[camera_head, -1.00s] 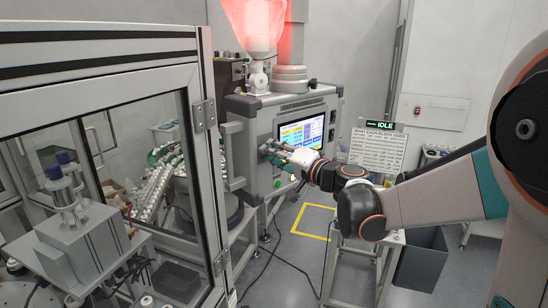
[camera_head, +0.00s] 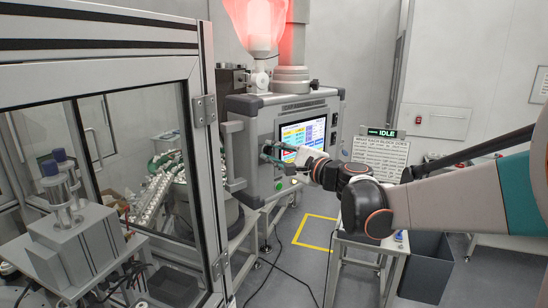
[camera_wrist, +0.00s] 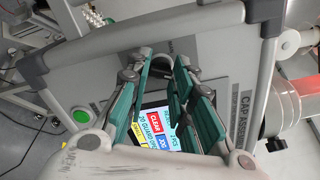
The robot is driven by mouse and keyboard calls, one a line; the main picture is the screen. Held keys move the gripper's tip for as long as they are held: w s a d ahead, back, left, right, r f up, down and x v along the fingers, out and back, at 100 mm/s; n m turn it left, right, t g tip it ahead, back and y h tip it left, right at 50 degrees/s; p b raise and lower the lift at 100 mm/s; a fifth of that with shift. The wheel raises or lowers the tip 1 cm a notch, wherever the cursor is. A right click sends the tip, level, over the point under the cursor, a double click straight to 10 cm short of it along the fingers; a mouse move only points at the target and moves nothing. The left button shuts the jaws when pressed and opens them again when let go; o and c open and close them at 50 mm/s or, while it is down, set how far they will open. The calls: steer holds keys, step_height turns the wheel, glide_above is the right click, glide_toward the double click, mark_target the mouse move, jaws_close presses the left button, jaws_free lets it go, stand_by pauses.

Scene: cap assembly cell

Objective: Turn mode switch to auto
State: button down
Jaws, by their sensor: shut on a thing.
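The grey control cabinet (camera_head: 262,112) stands in the middle of the head view, with a lit touch screen (camera_head: 303,132) on its front. My gripper (camera_head: 266,154) is at the panel, to the left of and just below the screen. In the wrist view, the teal-padded fingers of my gripper (camera_wrist: 160,58) reach to the panel face and are shut on a small dark knob, the mode switch. The fingers hide most of the switch, and its pointer and setting cannot be read. The screen shows again between the fingers (camera_wrist: 160,125).
A green button (camera_wrist: 82,115) sits on the panel beside my fingers. A glass-doored guard frame (camera_head: 205,130) stands at the left. A sign reading IDLE (camera_head: 382,133) is behind my arm. A red-lit lamp (camera_head: 258,25) is above the cabinet.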

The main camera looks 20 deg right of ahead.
steer(key=shift+f+m+b, duration=0.15)
steer(key=shift+m+b, duration=0.2)
steer(key=shift+m, duration=1.35)
steer(key=c, duration=1.4)
jaws_free()
